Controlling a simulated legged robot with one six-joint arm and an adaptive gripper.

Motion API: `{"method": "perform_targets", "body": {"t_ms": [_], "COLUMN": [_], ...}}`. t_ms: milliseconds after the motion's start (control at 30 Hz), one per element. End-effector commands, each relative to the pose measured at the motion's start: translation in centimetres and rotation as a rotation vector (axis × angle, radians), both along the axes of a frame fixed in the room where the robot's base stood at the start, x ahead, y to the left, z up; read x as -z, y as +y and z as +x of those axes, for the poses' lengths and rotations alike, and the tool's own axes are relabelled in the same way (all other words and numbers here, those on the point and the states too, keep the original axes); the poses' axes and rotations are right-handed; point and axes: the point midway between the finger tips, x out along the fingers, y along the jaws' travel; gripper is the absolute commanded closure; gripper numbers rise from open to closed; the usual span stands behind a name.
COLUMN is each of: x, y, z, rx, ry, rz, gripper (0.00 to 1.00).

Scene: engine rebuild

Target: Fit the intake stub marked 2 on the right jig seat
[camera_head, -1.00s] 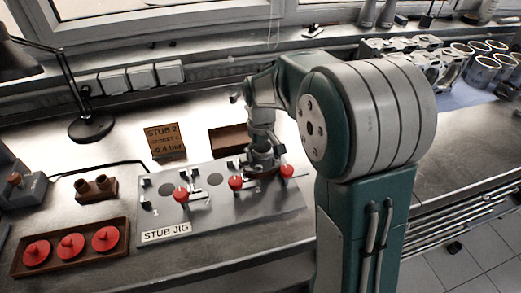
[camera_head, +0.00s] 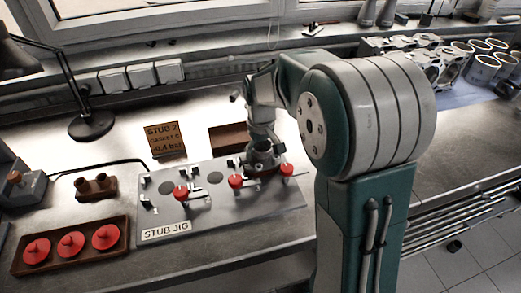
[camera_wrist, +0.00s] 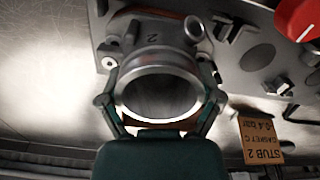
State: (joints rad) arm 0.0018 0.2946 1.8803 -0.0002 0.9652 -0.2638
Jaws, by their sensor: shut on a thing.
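The intake stub (camera_wrist: 152,65) is a grey metal tube with a flange marked 2, seen in the wrist view. My gripper (camera_wrist: 160,103) is shut on it, one finger on each side of the tube's round mouth. In the head view, my gripper (camera_head: 262,140) holds the stub (camera_head: 263,156) over the right seat of the stub jig (camera_head: 230,212). The stub hides that seat. I cannot tell whether the flange rests fully on it. The left seat (camera_head: 166,188) and middle seat (camera_head: 215,178) are bare dark discs.
Red-knobbed clamps stand along the jig, including one at the right (camera_head: 287,169). A tray of red discs (camera_head: 122,222) and a brown two-post block (camera_head: 96,188) are left.

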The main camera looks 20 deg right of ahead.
Motion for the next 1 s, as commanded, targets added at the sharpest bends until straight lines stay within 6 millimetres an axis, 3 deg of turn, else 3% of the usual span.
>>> {"method": "perform_targets", "body": {"t_ms": [433,467,500,1000], "x": [0.31,0.31,0.31,0.4], "y": [-0.01,-0.01,-0.01,-0.01], "z": [0.01,0.01,0.01,0.01], "rx": [0.0,0.0,0.0,0.0], "ry": [-0.001,-0.001,-0.001,0.001], "rz": [0.0,0.0,0.0,0.0], "gripper": [0.77,0.12,0.0,0.0]}}
